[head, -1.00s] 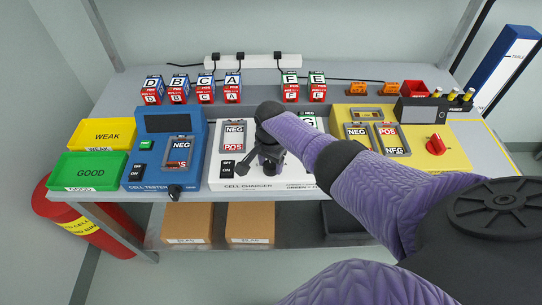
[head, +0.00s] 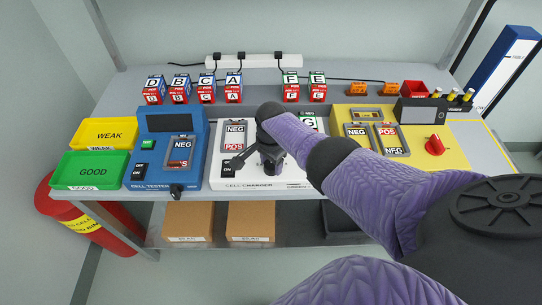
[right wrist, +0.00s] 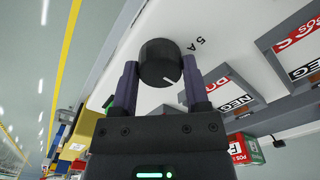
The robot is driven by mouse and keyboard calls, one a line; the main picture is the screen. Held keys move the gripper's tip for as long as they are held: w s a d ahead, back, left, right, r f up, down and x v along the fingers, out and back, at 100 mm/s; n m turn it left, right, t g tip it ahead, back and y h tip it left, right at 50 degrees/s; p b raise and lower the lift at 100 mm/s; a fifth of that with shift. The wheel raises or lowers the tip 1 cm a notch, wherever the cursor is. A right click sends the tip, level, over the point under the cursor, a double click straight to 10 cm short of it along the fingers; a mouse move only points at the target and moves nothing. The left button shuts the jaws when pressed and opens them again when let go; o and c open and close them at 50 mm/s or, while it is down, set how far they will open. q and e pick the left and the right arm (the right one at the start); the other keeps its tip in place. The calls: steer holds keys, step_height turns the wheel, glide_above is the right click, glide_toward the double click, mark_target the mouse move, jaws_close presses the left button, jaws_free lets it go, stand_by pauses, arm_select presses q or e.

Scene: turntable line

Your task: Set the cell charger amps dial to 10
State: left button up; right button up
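The white cell charger (head: 290,184) stands mid-bench between the blue tester and a yellow station. My right gripper (head: 266,162) is over its front panel, and in the head view it hides the amps dial. In the right wrist view the dial is a round black knob (right wrist: 158,60) with a white pointer line toward the picture's lower right. The fingers of my right gripper (right wrist: 160,75) lie on both sides of the knob and appear to touch it. A "5 A" mark is printed on the white panel beside the knob. Other amp marks are hidden. My left gripper is out of view.
The blue cell tester (head: 195,130) is left of the charger, with green (head: 122,160) and yellow (head: 132,127) trays beyond. The yellow station (head: 435,162) with a red knob is right. Several lettered cells stand behind. My right arm covers the charger's right part.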

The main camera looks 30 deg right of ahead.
mark_target(271, 164)
steer(key=o, duration=0.4)
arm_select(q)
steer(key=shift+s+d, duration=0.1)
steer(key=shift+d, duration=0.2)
arm_select(e)
step_height(271, 164, up, 9)
steer(key=p, duration=0.6)
steer(key=shift+r+p, duration=0.1)
steer(key=shift+p, duration=0.3)
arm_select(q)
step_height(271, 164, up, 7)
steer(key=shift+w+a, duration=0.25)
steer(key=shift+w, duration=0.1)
arm_select(e)
steer(key=shift+r, duration=0.35)
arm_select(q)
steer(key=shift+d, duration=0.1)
